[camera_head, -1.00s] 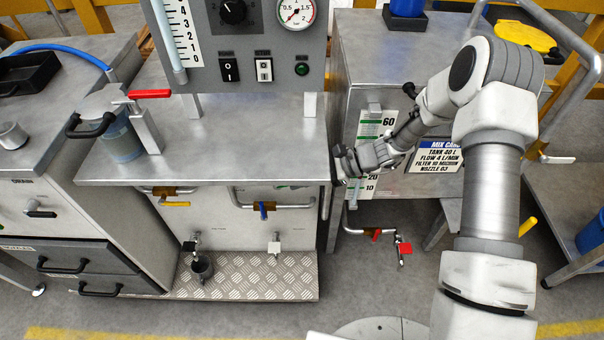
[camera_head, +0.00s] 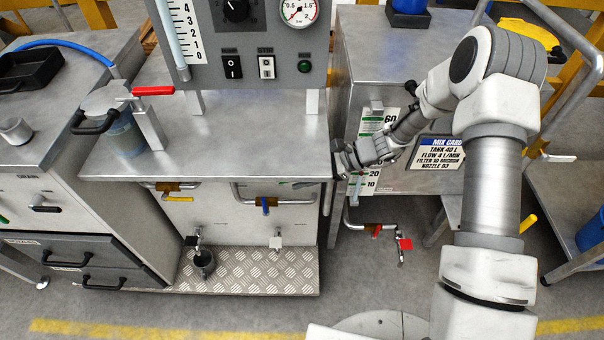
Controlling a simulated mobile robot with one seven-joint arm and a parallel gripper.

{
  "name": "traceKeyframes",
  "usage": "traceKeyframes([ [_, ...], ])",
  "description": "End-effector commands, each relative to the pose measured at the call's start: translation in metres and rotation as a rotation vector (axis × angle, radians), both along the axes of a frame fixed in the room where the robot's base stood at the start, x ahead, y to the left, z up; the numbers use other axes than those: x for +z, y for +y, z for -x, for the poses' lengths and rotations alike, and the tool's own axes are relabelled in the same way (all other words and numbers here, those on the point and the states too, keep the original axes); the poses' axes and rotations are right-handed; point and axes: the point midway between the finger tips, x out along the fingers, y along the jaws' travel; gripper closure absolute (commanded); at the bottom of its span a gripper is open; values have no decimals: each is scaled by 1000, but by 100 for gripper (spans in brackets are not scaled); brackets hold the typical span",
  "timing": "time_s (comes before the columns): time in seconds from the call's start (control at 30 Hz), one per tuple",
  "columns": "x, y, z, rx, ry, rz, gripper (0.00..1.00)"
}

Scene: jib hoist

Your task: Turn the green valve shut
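A small bit of green (camera_head: 3,219) shows at the far left edge, on the front of the left cabinet. It is cut off by the picture edge, so I cannot tell whether it is the green valve's handle. No other green valve handle is clearly visible. My gripper (camera_head: 340,160) is in front of the right-hand tank, beside its level scale and far to the right of the green bit. It is small and seen from the side, so its finger opening cannot be made out. I see nothing held in it.
Other valves have yellow (camera_head: 178,199), blue (camera_head: 265,205) and red (camera_head: 377,231) handles. A black drain handle (camera_head: 44,208) is on the left cabinet. A checkered metal tray (camera_head: 262,270) juts out low in the middle. The grey floor (camera_head: 200,315) in front is clear.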

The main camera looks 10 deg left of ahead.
Motion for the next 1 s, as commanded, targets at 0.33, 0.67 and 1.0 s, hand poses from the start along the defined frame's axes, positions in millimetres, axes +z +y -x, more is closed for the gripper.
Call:
traceKeyframes([
  [0.33,17,-26,-7,-3,-1,0,50],
  [0.67,59,-93,-23,-3,-3,0,50],
  [1.0,85,-141,-34,-2,-1,0,50],
])
